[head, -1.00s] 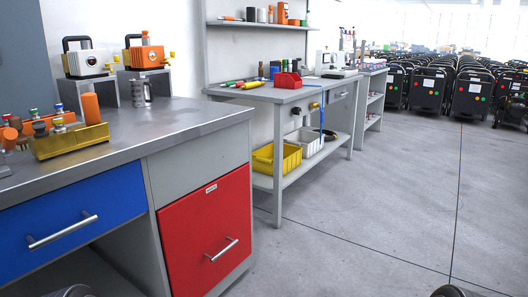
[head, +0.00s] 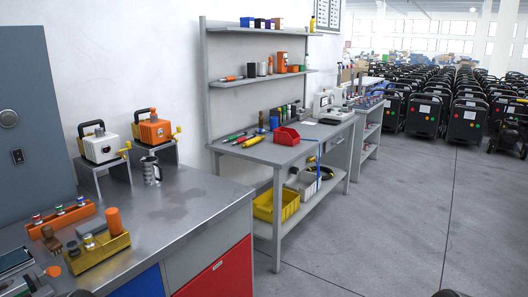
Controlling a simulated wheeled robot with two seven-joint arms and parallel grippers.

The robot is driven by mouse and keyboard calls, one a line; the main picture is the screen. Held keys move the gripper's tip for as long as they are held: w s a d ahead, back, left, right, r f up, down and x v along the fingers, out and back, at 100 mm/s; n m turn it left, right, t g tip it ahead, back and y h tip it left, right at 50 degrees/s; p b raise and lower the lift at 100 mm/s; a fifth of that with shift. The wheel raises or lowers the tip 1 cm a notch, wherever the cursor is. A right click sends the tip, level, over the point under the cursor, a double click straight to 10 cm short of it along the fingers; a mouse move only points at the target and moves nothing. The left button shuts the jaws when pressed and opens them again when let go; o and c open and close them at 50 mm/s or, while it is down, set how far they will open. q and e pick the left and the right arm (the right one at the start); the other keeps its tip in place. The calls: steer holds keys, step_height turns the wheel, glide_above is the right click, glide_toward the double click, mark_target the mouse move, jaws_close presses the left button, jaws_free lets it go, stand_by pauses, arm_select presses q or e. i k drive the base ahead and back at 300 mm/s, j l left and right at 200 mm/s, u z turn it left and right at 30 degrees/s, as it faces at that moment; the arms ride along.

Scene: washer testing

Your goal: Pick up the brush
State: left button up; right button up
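A small brown object (head: 50,238), perhaps the brush, stands on the grey metal workbench (head: 190,205) at the lower left, between an orange rack and a yellow tray. It is too small to be sure what it is. Only dark rounded parts, likely of my arms, show at the bottom edge. Neither gripper can be made out, and nothing is seen touching the brown object.
The orange rack (head: 60,219) holds several capped pieces. The yellow tray (head: 100,253) holds an orange cylinder and grey parts. A steel mug (head: 151,171) and two crank devices on stands are behind. A second bench (head: 285,152) stands further back.

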mark_target(51, 242)
steer(key=k+j+u, duration=0.1)
steer(key=u, duration=1.25)
